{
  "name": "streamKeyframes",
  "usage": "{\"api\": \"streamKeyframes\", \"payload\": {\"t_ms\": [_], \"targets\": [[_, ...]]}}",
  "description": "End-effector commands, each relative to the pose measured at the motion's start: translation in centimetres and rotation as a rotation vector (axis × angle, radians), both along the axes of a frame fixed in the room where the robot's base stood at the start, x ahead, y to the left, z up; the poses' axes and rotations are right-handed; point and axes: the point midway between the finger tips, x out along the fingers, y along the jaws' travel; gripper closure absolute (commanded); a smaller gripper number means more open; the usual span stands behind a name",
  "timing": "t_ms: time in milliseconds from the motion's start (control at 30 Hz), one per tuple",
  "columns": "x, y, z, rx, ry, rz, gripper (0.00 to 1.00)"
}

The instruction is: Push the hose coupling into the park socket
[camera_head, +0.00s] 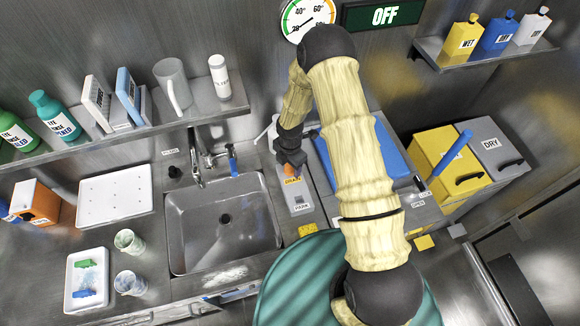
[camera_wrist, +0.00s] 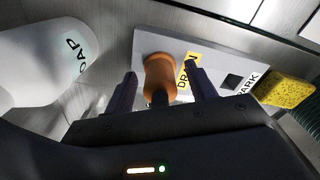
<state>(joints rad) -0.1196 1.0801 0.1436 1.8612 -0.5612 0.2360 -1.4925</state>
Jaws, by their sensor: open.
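The orange hose coupling (camera_wrist: 159,76) stands at the end of a grey block (camera_wrist: 221,63) marked DRAIN and PARK. The coupling is at the DRAIN label. The park socket (camera_wrist: 232,80) shows as a dark square hole near the PARK label and looks empty. My gripper (camera_wrist: 160,88) is open, with one finger on each side of the coupling; I cannot tell whether they touch it. In the head view my gripper (camera_head: 290,160) is over the far end of the block (camera_head: 300,204), and the coupling (camera_head: 291,170) is partly hidden under it.
A white SOAP bottle (camera_wrist: 40,65) stands close to the left of my gripper. A yellow sponge (camera_wrist: 284,91) lies beyond the PARK end. The sink (camera_head: 222,222) is left of the block, and a blue lid (camera_head: 385,150) is to its right, partly behind my arm.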

Motion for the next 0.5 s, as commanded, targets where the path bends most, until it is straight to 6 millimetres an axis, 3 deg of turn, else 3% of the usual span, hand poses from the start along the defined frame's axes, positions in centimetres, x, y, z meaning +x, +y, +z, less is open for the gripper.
{"api": "streamKeyframes", "payload": {"t_ms": [33,300,500], "targets": [[0.00,0.00,0.01,0.000,0.000,0.000,0.44],[0.00,0.00,0.02,0.000,0.000,0.000,0.94],[0.01,0.01,0.03,0.000,0.000,0.000,0.98]]}}
